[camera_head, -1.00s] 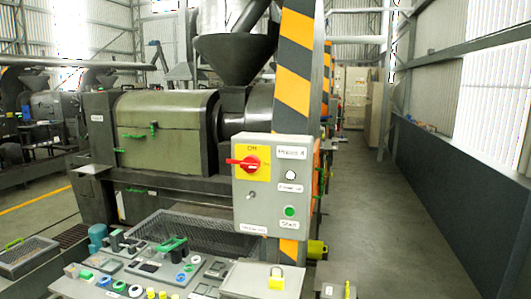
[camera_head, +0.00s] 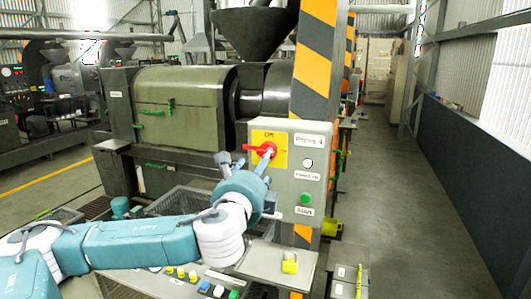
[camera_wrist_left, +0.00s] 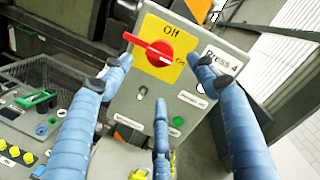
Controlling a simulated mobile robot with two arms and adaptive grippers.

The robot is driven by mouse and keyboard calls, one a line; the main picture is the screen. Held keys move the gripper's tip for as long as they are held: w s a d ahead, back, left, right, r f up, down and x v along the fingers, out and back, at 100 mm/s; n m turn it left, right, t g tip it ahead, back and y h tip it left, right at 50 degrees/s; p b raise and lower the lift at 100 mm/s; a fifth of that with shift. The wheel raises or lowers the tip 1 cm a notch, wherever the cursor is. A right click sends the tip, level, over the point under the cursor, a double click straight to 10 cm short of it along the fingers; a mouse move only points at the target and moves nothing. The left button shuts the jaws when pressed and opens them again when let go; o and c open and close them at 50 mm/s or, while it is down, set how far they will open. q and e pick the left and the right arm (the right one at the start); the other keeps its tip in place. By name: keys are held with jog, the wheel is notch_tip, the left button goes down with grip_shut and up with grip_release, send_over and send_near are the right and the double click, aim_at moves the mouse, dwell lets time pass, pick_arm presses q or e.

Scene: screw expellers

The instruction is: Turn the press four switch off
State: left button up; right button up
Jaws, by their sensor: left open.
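The red rotary switch (camera_head: 264,150) sits on a yellow plate (camera_head: 277,139) on the grey Press 4 box (camera_head: 305,165). In the left wrist view the red switch handle (camera_wrist_left: 152,50) lies tilted between the "Off" label above and "On" at the lower right. My left gripper (camera_head: 243,163) is in front of the box's left side, close to the switch. In the left wrist view its blue fingers (camera_wrist_left: 160,75) are spread, with the switch beyond and between them; I cannot tell whether any finger touches it. My right gripper is not in view.
The box also carries a white lamp (camera_head: 308,163), a green start button (camera_head: 305,198) and a small toggle (camera_wrist_left: 142,92). A striped post (camera_head: 316,60) stands behind it. A bench with several buttons (camera_head: 190,285) lies below. The aisle (camera_head: 400,200) at right is clear.

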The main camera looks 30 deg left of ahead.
pick_arm(q)
jog(key=p+x, duration=0.3)
jog(key=x, duration=0.6)
jog(key=shift+w, duration=0.3)
jog(key=c, duration=1.1)
